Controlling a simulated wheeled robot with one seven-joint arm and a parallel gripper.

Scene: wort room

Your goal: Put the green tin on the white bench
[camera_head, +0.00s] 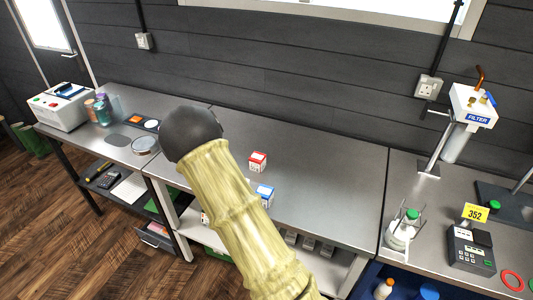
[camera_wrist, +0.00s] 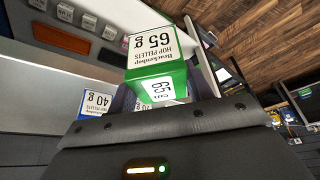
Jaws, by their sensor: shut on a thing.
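The green tin (camera_wrist: 163,82) shows large in the wrist view, with a white label reading 65 g hop pellets. My gripper (camera_wrist: 165,92) is shut on it, with dark fingers on either side. The tin seems to be held near the front edge of the grey bench. In the head view my arm covers the middle of the scene, and neither the jaws nor the green tin can be made out. The middle bench (camera_head: 320,185) looks steel grey with pale framing below. No plainly white bench top can be made out.
A red-and-white box (camera_head: 257,161) and a blue-and-white box (camera_head: 262,193) stand on the middle bench beside my arm. Its right part is clear. A white device (camera_head: 62,108) and jars stand left. A flask (camera_head: 403,232) and filter stand (camera_head: 470,105) stand right.

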